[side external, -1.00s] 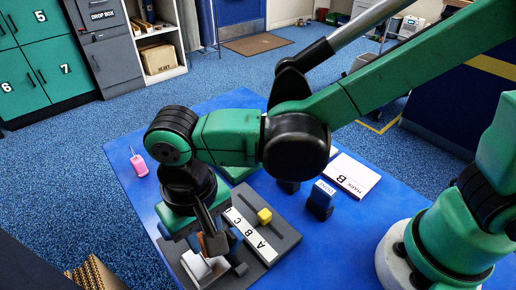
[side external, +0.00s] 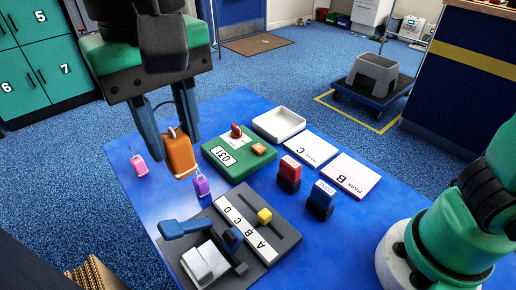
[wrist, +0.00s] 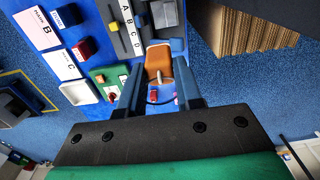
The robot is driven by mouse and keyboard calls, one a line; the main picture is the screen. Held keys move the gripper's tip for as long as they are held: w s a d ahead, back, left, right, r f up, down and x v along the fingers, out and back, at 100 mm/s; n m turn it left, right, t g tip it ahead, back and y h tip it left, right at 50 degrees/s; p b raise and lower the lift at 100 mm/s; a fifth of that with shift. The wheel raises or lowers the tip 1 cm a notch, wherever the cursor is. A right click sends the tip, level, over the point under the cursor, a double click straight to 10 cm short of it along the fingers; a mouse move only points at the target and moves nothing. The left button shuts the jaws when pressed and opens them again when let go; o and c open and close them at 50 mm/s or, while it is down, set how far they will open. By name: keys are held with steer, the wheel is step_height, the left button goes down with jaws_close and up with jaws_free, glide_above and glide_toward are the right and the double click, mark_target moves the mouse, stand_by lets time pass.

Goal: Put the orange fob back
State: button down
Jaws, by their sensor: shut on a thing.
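My gripper (side external: 172,115) is shut on the orange fob (side external: 181,155) and holds it hanging above the left part of the blue table. In the wrist view the orange fob (wrist: 158,64) shows between the two fingers. A pink fob (side external: 139,166) stands on the table to the left, and a purple fob (side external: 201,187) stands just right of and below the held one. Whether the orange fob touches anything beneath it is hard to tell, but it looks raised.
A grey device with a lettered A to D strip (side external: 246,224), yellow slider (side external: 264,216) and blue lever (side external: 184,228) sits at the front. A green box marked 031 (side external: 224,157), a white tray (side external: 279,125), red (side external: 289,174) and blue (side external: 321,200) stamps and cards (side external: 349,176) stand to the right.

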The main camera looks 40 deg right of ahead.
steer(key=w+d+f, duration=0.3)
steer(key=w+f, duration=0.3)
steer(key=w, duration=0.2)
steer(key=w+d+f, duration=0.3)
steer(key=w+f, duration=0.4)
steer(key=w, duration=0.1)
steer(key=f, duration=0.5)
steer(key=w+d+f, duration=0.1)
steer(key=f, duration=0.2)
steer(key=shift+f, duration=0.15)
steer(key=shift+f, duration=0.1)
steer(key=c, duration=0.6)
jaws_free()
